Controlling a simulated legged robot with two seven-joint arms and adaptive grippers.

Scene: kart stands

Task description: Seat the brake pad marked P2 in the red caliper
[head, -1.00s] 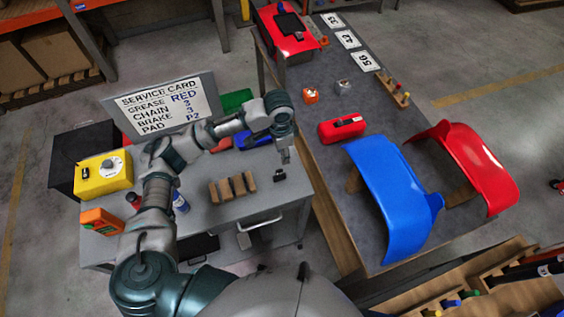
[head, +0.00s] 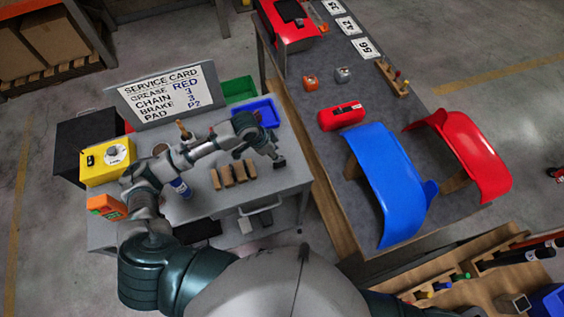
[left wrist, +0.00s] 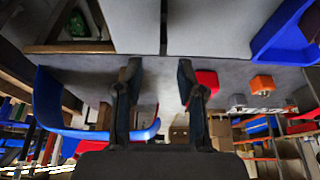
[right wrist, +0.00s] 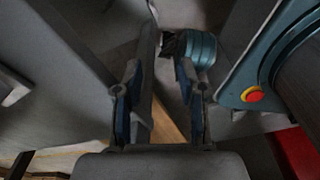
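The service card (head: 165,92) on the grey bench reads brake pad P2. My left gripper (head: 277,158) is above the bench's right end, close to a small black piece (head: 280,164) on the bench top; I cannot tell whether they touch. In the left wrist view its fingers (left wrist: 159,64) are apart, with nothing clearly held. No P2 mark is legible on any part. My right gripper (right wrist: 157,65) is open and empty near my own body.
The long table holds a blue fender (head: 387,185), a red fender (head: 470,155), an orange cube (head: 310,82) and a grey cube (head: 343,74).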

